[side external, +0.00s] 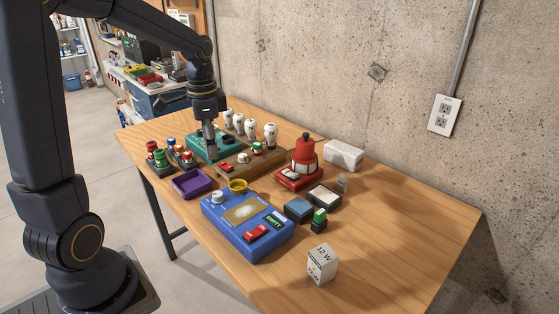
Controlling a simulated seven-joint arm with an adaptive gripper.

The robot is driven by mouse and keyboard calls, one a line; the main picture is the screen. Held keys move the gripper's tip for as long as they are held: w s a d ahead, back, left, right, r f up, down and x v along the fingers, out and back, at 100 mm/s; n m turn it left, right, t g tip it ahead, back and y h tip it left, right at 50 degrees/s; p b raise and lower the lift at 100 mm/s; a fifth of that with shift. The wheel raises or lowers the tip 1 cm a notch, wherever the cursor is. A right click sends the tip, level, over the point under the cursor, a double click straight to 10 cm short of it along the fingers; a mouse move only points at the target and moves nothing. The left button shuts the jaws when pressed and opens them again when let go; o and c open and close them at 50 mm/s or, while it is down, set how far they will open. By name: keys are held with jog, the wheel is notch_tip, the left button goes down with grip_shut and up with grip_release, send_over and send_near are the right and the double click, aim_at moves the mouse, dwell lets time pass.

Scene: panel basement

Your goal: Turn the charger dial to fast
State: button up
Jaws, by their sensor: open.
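A teal box (202,150) with a dark round part on top stands at the back left of the table. My gripper (211,152) points down at this box, and its fingers cover part of it. The fingers are small here, and I cannot tell whether they touch anything. A blue box (228,236) stands at the front, with a white round knob (217,197) at its left, a tan panel, a red switch and a small dark green display. My gripper is well behind this knob. I cannot read which box is the charger, nor any dial marking.
A wooden rack (240,172) with several white bulbs stands beside the teal box. A red lantern-like device (304,160), a purple tray (193,184), a yellow bowl (238,186), several coloured jars and a small white carton (322,264) stand around. The table's right side is clear.

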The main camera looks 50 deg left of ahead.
aim_at(218, 194)
notch_tip(218, 194, down, 15)
jog(key=shift+r, duration=0.2)
jog(key=shift+c, duration=0.2)
grip_shut()
jog(key=shift+n, duration=0.7)
jog(key=shift+o, duration=0.2)
grip_release()
jog(key=shift+r, duration=0.15)
